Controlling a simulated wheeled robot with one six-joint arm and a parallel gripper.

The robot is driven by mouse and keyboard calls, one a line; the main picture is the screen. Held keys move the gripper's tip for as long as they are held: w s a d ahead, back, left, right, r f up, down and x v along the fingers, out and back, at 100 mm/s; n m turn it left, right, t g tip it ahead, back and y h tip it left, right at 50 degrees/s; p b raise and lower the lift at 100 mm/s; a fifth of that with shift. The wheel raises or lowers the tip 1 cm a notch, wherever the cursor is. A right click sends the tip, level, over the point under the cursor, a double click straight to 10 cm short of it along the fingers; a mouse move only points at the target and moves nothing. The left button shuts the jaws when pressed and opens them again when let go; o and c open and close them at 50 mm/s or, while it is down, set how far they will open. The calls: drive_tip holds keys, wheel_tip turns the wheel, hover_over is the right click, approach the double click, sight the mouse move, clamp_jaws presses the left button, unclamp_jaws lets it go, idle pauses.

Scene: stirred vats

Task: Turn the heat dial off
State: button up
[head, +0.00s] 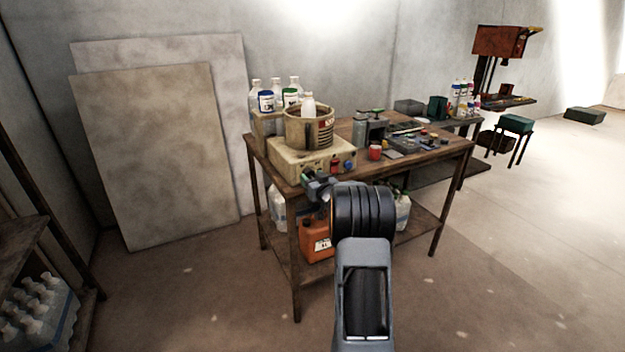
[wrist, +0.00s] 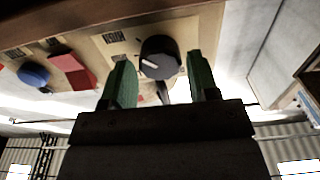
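The heat dial (wrist: 160,57) is a round black knob with a short white mark, on the pale front panel of the stirrer box (head: 290,158). My gripper (head: 309,179) has two green fingers, which stand apart on either side of the dial in the wrist view. I see a gap between the dial and each finger, and no contact. The gripper is open. In the head view my gripper and arm cover the dial.
A red switch (wrist: 72,71) and a blue knob (wrist: 33,73) sit left of the dial in the wrist view. A round vat (head: 303,130) with a bottle stands on the box. Bottles, a red cup (head: 375,151) and tools crowd the bench (head: 452,149).

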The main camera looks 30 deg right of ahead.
drive_tip(key=c, duration=0.6)
